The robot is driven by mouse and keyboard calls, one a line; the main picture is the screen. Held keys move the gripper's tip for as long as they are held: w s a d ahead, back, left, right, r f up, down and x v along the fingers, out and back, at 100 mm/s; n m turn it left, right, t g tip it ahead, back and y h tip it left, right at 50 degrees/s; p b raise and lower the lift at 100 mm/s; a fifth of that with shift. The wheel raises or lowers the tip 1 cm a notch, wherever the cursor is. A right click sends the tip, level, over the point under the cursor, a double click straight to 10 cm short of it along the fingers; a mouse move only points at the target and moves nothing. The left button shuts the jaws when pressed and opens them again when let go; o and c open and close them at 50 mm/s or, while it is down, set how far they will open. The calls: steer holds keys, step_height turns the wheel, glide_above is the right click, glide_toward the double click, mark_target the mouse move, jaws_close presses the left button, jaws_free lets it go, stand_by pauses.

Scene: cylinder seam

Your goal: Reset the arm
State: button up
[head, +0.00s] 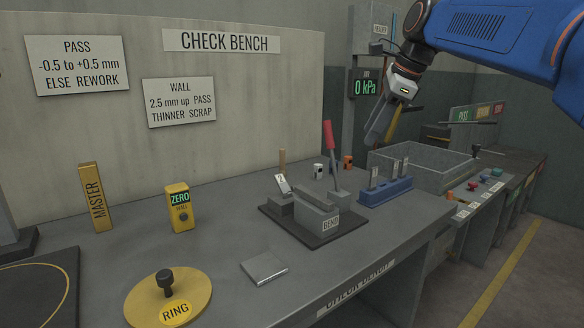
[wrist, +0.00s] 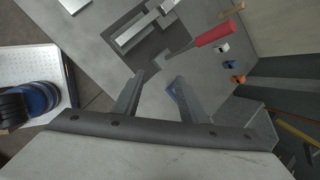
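My blue arm (head: 490,35) reaches in from the upper right in the head view. My gripper (head: 381,136) hangs from it, fingers pointing down, above the right part of the bench. In the wrist view my gripper (wrist: 158,77) shows two grey fingers set apart with nothing between them. It is open and empty, and it touches nothing that I can make out.
Below stand the BEND fixture (head: 318,218) with its red lever (head: 329,140), a blue rack (head: 384,193) and a grey bin (head: 425,163). A gauge post (head: 364,84) rises behind. A metal plate (head: 264,267) and RING disc (head: 168,295) lie nearer. Open bench separates them.

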steer(key=s+d+f+n+h, duration=0.1)
steer(key=s+d+f+n, duration=0.3)
steer(key=s+f+n, duration=0.6)
steer(key=s+d+f+n+h, duration=0.2)
steer(key=s+f+n, duration=0.8)
steer(key=s+f, duration=1.2)
steer(key=shift+s+d+f+t, duration=0.15)
steer(key=shift+d+f+t, duration=0.15)
steer(key=shift+d+f, duration=0.6)
